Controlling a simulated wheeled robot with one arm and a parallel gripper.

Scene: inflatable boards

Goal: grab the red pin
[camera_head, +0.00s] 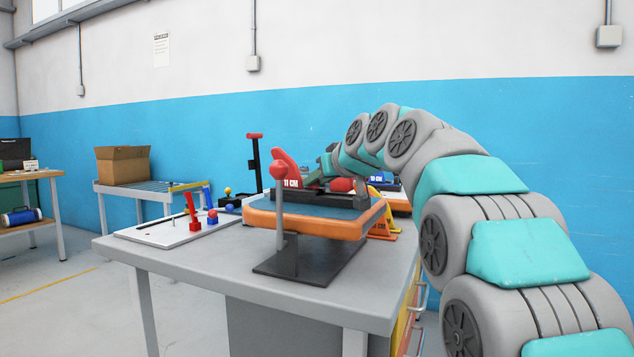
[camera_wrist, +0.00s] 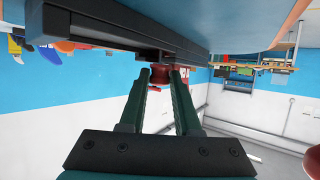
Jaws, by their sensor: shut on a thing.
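In the wrist view, a dark red rounded piece, which looks like the red pin (camera_wrist: 160,78), sits between the fingertips beside a black rail (camera_wrist: 110,30). My gripper (camera_wrist: 161,73) has its two dark green fingers on either side of it and is shut on it. The pin's far part is hidden by the rail and fingers. In the head view my gripper is over the blue-topped, orange-edged board (camera_head: 300,224), partly hidden by my arm. A red rounded piece (camera_head: 341,184) shows there near the gripper; I cannot tell whether it is the same pin.
The board is on a grey table (camera_head: 215,263). A post with a red ball top (camera_head: 279,172) stands at the front. A red piece marked "11 CM" (camera_head: 288,168) is behind it. A white panel (camera_head: 165,233) with red and blue parts lies left. Orange supports (camera_head: 384,228) stand right.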

